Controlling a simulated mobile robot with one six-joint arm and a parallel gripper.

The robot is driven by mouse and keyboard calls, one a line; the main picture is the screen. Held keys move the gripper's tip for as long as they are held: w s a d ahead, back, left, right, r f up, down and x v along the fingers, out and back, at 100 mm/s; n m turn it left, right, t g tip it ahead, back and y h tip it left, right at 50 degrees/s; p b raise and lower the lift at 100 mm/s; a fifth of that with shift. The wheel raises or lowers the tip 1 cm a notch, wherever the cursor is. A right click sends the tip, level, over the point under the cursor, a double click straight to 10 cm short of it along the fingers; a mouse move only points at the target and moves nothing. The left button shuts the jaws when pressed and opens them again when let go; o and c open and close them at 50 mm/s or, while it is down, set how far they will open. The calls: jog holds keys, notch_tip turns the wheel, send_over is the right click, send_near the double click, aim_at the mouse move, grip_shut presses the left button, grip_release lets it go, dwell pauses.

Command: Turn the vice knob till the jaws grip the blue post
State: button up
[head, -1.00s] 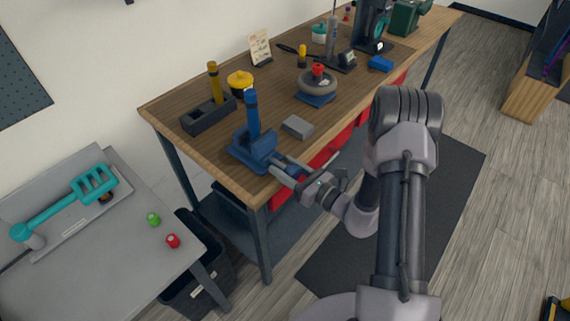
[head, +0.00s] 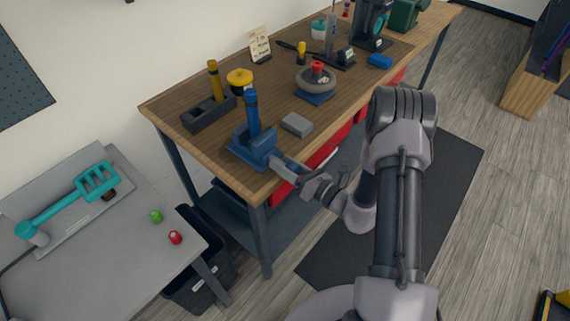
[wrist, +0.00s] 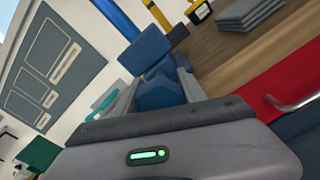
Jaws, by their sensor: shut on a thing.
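The blue vice (head: 250,150) sits at the near corner of the wooden workbench. The blue post (head: 252,112) stands upright in it; whether the jaws touch the post cannot be told. My gripper (head: 283,165) reaches the front of the vice from the right and is shut on the vice knob, which is mostly hidden between the fingers in the head view. In the wrist view the blue vice (wrist: 147,50) is straight ahead and a blue part, seemingly the knob (wrist: 160,93), lies between my fingers. The post (wrist: 116,18) shows at the top.
On the workbench (head: 345,110), a grey block (head: 297,125) lies right of the vice and a dark holder with a yellow-handled tool (head: 215,80) stands behind it. A grey side table (head: 110,245) is at left. A red drawer front (head: 318,160) is below the bench edge.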

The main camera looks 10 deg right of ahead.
jog(key=o, duration=1.4)
jog(key=shift+c, duration=0.2)
jog(key=p+v, duration=0.3)
jog(key=v, duration=1.4)
jog(key=shift+s, duration=0.2)
jog(key=shift+d, duration=0.1)
